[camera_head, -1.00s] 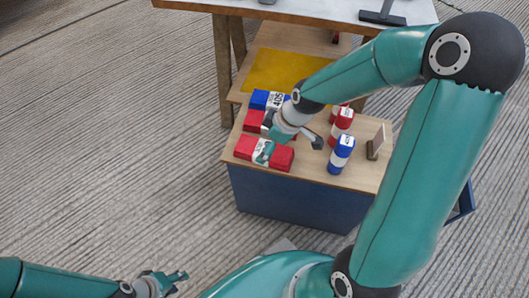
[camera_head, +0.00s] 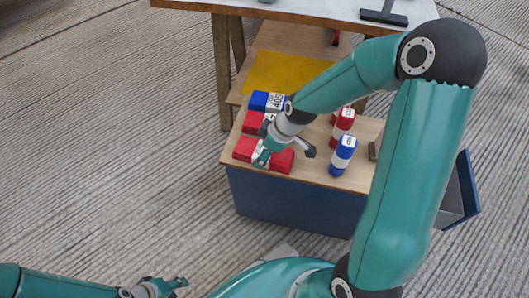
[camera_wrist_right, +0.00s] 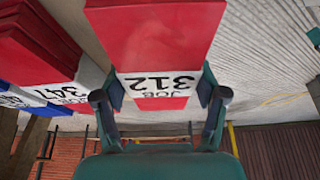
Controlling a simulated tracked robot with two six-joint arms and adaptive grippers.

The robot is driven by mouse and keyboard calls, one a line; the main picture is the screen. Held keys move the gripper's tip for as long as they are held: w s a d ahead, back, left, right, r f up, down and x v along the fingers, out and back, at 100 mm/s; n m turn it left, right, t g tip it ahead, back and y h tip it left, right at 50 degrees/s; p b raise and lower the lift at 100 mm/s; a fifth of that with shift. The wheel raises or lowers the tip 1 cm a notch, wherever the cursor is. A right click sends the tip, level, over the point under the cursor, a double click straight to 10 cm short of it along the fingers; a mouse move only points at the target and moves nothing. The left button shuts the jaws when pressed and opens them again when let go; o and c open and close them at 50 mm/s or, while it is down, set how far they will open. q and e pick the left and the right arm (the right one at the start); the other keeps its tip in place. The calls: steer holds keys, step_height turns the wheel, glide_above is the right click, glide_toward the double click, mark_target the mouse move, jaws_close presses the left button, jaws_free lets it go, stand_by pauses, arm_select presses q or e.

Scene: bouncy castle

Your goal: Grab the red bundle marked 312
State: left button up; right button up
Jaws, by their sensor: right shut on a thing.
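The red bundle marked 312 (camera_wrist_right: 158,85) lies between the two fingers of my right gripper (camera_wrist_right: 160,100) in the wrist view, its white band and number facing the camera. In the head view, this bundle (camera_head: 281,161) is the front red one on the wooden top. My right gripper (camera_head: 284,154) is shut on it around its white band, which it partly hides. The bundle appears to rest on the top. My left gripper (camera_head: 176,287) is open and empty at the lower left, far from the bundles.
A red bundle marked 347 (camera_wrist_right: 40,45) lies beside it, with a blue bundle marked 405 (camera_head: 259,100) behind. Red (camera_head: 344,122) and blue (camera_head: 343,155) cans stand to the right on the wooden top (camera_head: 318,173). A yellow sheet (camera_head: 275,73) lies behind. The floor at left is clear.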

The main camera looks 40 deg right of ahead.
steer(key=c, duration=0.3)
steer(key=shift+r, duration=0.1)
